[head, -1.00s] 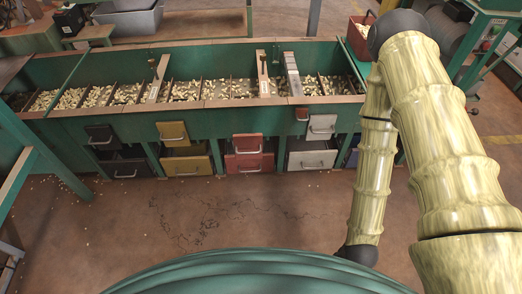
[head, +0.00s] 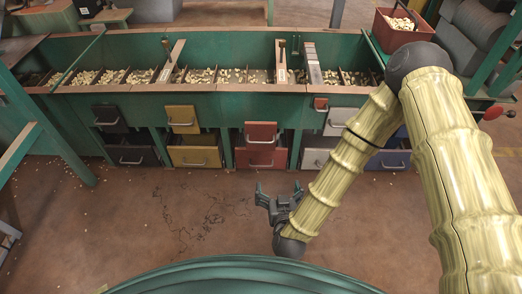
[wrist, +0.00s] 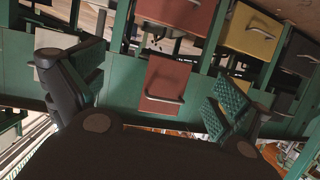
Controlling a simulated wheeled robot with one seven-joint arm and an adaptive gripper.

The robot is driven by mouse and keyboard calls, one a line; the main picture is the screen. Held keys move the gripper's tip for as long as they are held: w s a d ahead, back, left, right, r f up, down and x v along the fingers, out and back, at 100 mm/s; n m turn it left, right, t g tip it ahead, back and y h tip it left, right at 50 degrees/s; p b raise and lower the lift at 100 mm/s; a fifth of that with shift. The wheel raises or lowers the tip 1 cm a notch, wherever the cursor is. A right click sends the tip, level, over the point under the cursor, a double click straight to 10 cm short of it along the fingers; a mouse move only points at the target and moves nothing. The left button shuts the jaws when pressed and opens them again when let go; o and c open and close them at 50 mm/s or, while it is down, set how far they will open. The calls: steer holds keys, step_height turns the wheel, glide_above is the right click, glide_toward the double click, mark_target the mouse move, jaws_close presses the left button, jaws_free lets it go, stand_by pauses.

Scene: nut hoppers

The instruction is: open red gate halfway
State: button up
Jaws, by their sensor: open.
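The red gate (head: 262,132) is an upright red panel with a pale bar handle, on the front of the green hopper, above a red drawer (head: 275,159). In the wrist view, which is turned over, the red gate (wrist: 163,78) shows between my fingers with its handle, and the red drawer (wrist: 176,12) lies above it. My gripper (head: 279,192) is open and empty, in front of and below the red drawer in the head view. Its spread fingers also show in the wrist view (wrist: 160,75), apart from the gate.
A yellow gate (head: 182,118) and a black gate (head: 109,117) are to the left, a white gate (head: 340,121) to the right, with drawers below. The green hopper (head: 215,105) holds nuts. A red bin (head: 391,38) stands at back right.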

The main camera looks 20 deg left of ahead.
mark_target(261, 143)
steer(key=w+a+r+t+b, duration=0.2)
steer(key=a+r+t, duration=0.2)
steer(key=a+r, duration=0.25)
steer(key=shift+m, duration=0.4)
steer(key=shift+b+x, duration=2.35)
steer(key=shift+x, duration=3)
steer(key=shift+f, duration=0.15)
